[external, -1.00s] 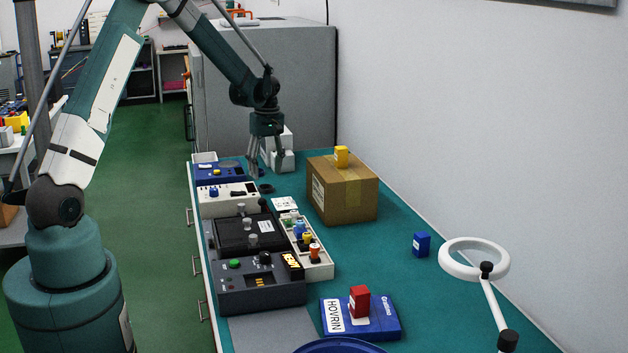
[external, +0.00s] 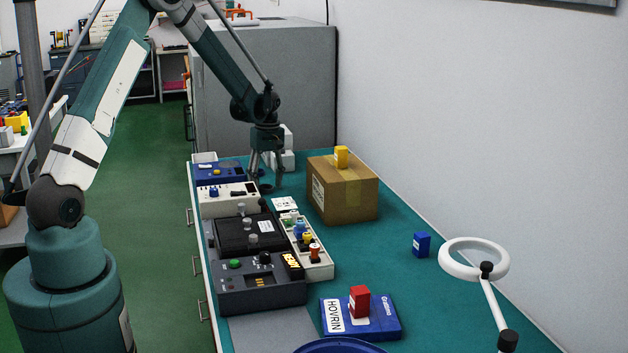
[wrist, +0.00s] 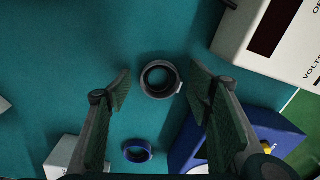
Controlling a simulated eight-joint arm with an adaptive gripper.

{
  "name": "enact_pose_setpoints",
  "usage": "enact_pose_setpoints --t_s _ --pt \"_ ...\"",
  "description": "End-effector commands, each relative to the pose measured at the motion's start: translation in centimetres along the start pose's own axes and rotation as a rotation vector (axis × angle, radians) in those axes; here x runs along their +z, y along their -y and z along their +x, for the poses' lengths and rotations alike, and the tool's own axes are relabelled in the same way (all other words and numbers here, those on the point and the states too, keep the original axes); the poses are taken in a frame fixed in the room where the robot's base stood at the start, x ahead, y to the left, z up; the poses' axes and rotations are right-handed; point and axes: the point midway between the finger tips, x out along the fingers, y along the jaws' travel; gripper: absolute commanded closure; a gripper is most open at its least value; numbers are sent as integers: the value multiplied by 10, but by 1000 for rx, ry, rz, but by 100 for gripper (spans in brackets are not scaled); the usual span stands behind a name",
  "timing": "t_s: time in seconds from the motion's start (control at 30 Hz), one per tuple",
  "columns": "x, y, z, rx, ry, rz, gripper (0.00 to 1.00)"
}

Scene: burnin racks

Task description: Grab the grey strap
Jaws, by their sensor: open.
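The grey strap looks like a dark grey coiled ring (wrist: 158,95) with a small light tab on its right side. It lies on the teal bench top. In the wrist view it sits between my gripper's fingertips (wrist: 160,84), with clear space on both sides. My gripper is open and empty. In the external view my gripper (external: 266,181) points down at the far end of the bench, with its fingertips around or just above the dark ring (external: 266,188), which is small and partly hidden there.
A blue ring (wrist: 137,158) lies nearby. A white instrument (external: 228,203) and a blue instrument (external: 218,171) stand to the left. White blocks (external: 288,160) stand behind my gripper. A cardboard box (external: 345,195) with a yellow block (external: 341,152) stands to the right.

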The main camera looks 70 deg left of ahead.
Motion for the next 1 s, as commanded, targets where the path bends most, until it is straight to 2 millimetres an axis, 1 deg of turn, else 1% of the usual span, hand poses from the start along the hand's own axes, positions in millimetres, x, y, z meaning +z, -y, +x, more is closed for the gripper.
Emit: enact_pose_setpoints --t_s 0.1,0.6,0.77,0.8,1.0 --pt "0 0 3 0 0 0 49" --pt "0 0 3 0 0 0 49" --pt "0 0 3 0 0 0 70" --pt "0 0 3 0 0 0 72" --pt "0 0 3 0 0 0 72"
